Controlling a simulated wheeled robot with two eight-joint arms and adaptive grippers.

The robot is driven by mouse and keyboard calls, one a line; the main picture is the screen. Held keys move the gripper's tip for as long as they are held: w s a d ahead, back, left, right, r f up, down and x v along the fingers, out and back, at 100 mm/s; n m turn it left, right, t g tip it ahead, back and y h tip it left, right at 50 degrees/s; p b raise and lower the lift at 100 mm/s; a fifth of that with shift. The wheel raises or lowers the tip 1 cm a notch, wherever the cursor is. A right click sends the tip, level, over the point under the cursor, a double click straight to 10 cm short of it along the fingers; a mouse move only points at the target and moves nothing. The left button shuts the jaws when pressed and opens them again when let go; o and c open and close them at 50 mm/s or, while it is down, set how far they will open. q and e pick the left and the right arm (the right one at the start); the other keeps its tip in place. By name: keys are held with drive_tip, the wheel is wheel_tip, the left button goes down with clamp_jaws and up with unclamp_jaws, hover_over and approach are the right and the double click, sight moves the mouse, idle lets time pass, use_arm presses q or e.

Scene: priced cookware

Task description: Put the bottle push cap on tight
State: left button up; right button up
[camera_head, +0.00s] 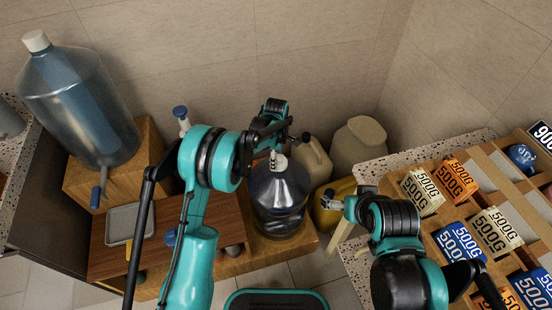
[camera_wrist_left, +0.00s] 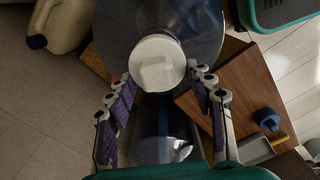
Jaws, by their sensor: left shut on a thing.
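A large clear blue bottle (camera_head: 279,200) stands upright on a low wooden stand in the head view. Its white cap (camera_wrist_left: 157,62) with a raised block on top sits at the neck in the left wrist view, and shows small in the head view (camera_head: 278,161). My left gripper (camera_wrist_left: 161,82) reaches the bottle top from above, shut on the cap with a finger at each side. Whether the cap is fully seated is hidden. My right gripper (camera_head: 331,201) is to the right of the bottle, apart from it; its opening is too small to tell.
Another large blue bottle (camera_head: 77,105) with a white cap stands at left on a wooden block. A grey tray (camera_head: 129,223) lies on the brown table. Beige jugs (camera_head: 358,139) stand behind the bottle. A wooden rack with 500G boxes (camera_head: 422,191) fills the right.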

use_arm(q)
drive_tip(key=shift+f+b, duration=0.45)
drive_tip(key=shift+f, duration=0.25)
drive_tip(key=o, duration=0.9)
drive_tip(key=shift+o, duration=0.2)
drive_tip(key=shift+r, duration=0.1)
drive_tip(key=shift+r+p, duration=2.35)
drive_tip(key=shift+r, duration=1.55)
